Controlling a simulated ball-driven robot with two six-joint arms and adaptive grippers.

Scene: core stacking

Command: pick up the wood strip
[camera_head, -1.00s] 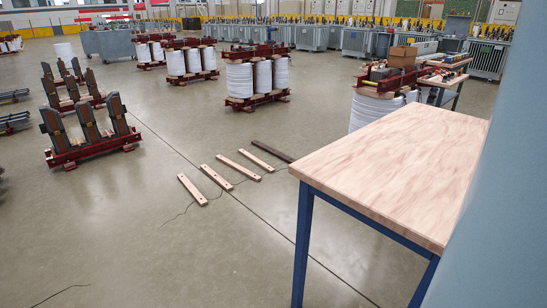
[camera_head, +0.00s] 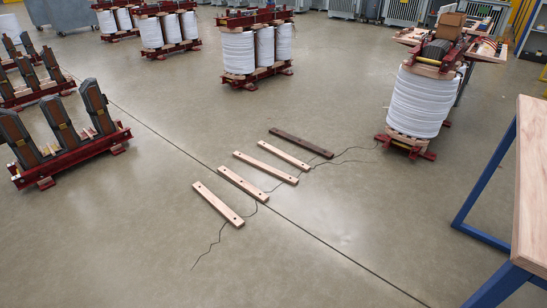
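Several light wood strips lie on the floor near the middle of the head view, roughly parallel and apart. The nearest wood strip (camera_head: 218,204) is at the lower left of the row. Behind it lie a second strip (camera_head: 243,184), a third strip (camera_head: 265,167) and a shorter fourth strip (camera_head: 284,155). The strips show dark holes near their ends. A dark brown strip (camera_head: 301,143) lies at the far end of the row. Neither of my grippers is in view.
A wood-topped table (camera_head: 532,190) with blue legs stands at the right edge. A white coil unit (camera_head: 419,103) on a red base stands behind it. A dark core on a red frame (camera_head: 62,130) stands at left. Thin cracks or cables cross the floor. The foreground floor is clear.

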